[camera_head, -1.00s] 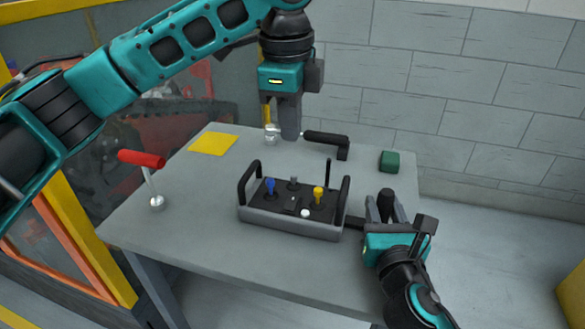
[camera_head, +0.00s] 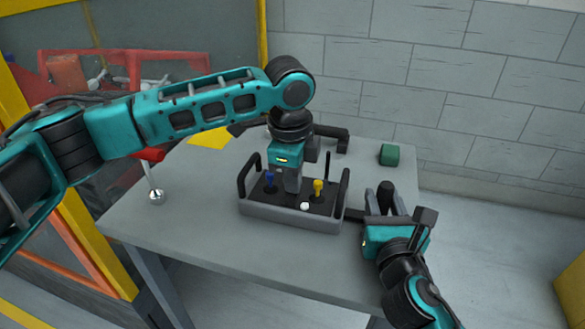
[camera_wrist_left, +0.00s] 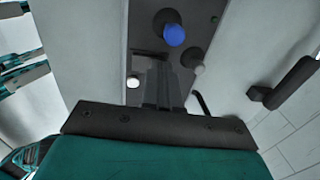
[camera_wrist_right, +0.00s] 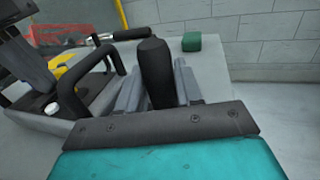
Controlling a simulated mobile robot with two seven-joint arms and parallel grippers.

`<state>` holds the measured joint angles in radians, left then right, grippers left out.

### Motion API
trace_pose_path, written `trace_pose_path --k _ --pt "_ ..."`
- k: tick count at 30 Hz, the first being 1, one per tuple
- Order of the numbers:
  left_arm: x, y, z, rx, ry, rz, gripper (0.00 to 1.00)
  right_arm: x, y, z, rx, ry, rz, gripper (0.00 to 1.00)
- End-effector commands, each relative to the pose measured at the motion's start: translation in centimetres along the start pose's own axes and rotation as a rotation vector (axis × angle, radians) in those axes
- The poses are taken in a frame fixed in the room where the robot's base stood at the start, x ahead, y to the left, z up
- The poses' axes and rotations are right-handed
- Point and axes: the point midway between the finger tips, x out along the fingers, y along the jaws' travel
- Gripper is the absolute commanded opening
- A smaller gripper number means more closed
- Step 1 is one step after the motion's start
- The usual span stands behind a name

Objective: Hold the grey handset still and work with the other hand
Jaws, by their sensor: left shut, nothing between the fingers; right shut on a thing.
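The grey handset (camera_head: 288,219) sits on the table, with a dark panel, two black guard bars, a blue stick (camera_head: 269,181), a yellow stick (camera_head: 318,188) and a white button (camera_head: 305,206). My right gripper (camera_head: 387,203) is shut on an upright black grip (camera_wrist_right: 155,70) at the handset's right side. My left gripper (camera_head: 293,190) is shut and empty, pointing down at the panel between the blue and yellow sticks. In the left wrist view its fingertips are close to the white button (camera_wrist_left: 133,82) and a grey knob (camera_wrist_left: 195,60). I cannot tell whether they touch the panel.
A red-handled lever (camera_head: 153,180) stands at the table's left, partly behind my left arm. A yellow square (camera_head: 208,137), a black crank handle (camera_head: 330,133) and a green block (camera_head: 389,155) are toward the back. The table's front left (camera_head: 190,235) is clear.

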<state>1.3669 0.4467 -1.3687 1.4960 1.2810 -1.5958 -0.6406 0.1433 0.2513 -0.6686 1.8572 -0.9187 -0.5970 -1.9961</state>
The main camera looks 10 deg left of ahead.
Motion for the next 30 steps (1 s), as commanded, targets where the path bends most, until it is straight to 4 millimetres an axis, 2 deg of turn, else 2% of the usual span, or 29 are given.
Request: trace_pose_path --k 19,30 --pt "0.6 0.0 0.0 0.0 -0.001 0.002 0.0 0.0 0.0 0.0 0.0 0.0 0.0 0.0" --pt "0.0 1.4 0.0 0.002 0.0 0.004 0.0 0.0 0.0 0.0 0.0 0.0 -0.001 0.0"
